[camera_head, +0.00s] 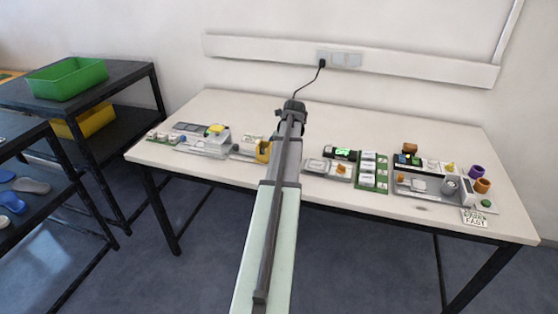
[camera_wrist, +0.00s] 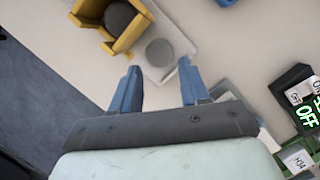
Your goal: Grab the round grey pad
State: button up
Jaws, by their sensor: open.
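In the wrist view, a round grey pad (camera_wrist: 159,53) lies on a white plate (camera_wrist: 181,42). A second dark grey round piece (camera_wrist: 118,17) sits in a yellow holder (camera_wrist: 133,36) at the plate's left. My gripper (camera_wrist: 158,76) is open, with its two blue fingers apart and nothing between them. The fingertips point toward the plate, with the pad just beyond them and roughly centred between them. In the head view, the yellow holder (camera_head: 263,152) shows beside my arm. My arm hides part of the area, and the fingers cannot be made out there.
The white table (camera_head: 330,115) is clear along its back. A green-lit display (camera_wrist: 306,115) and small devices stand right of the gripper. Left of it is a machine with a yellow top (camera_head: 215,130). A cluttered grey tray (camera_head: 425,187) sits at the right.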

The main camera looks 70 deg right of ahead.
jog(key=shift+x, duration=1.85)
jog(key=shift+w+d, duration=0.1)
jog(key=shift+c, duration=0.3)
jog(key=c, duration=0.6)
